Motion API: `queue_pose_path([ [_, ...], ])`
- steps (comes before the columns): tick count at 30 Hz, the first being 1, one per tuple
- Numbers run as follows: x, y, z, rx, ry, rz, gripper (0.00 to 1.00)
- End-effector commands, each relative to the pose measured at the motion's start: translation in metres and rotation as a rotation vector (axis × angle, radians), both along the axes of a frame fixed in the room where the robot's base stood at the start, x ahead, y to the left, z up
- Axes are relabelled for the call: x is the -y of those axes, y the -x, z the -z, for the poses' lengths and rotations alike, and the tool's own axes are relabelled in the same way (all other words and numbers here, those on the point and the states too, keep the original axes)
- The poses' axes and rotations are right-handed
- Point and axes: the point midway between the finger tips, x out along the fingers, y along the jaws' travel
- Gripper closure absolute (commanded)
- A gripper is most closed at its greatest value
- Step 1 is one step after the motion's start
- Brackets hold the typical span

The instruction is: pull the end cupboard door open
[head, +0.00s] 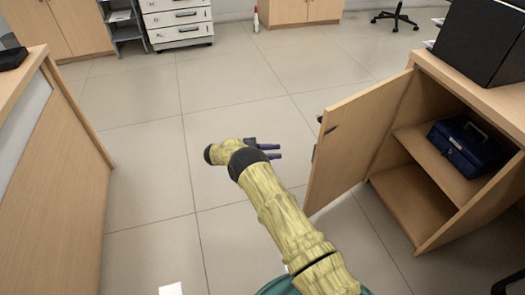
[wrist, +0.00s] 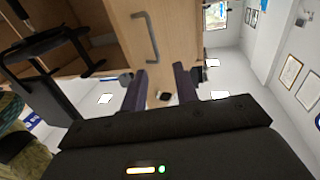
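The end cupboard door (head: 350,145) is a light wood panel at the right in the head view. It stands swung well open, showing the cupboard's shelf (head: 440,165).
A dark blue box (head: 460,147) sits on the cupboard shelf. A black case (head: 480,40) stands on the counter above. Another wood counter (head: 50,170) runs along the left. Drawers (head: 178,22) stand at the back. The tiled floor (head: 140,140) between is clear.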

Motion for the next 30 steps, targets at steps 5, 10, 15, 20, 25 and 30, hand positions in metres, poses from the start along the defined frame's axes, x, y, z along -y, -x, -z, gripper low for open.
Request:
queue_pose_path([
  [5, -0.024, 0.000, 0.001, 0.001, 0.000, -0.001, 0.70],
  [10, -0.035, 0.001, 0.001, 0.000, 0.000, 0.000, 0.70],
  [15, -0.037, 0.001, 0.000, -0.001, 0.001, 0.001, 0.70],
  [20, -0.037, 0.001, 0.000, -0.001, 0.000, 0.001, 0.70],
  [25, -0.037, 0.001, 0.000, -0.001, 0.000, 0.001, 0.70],
  [30, -0.033, -0.009, -0.010, 0.020, -0.002, -0.034, 0.70],
])
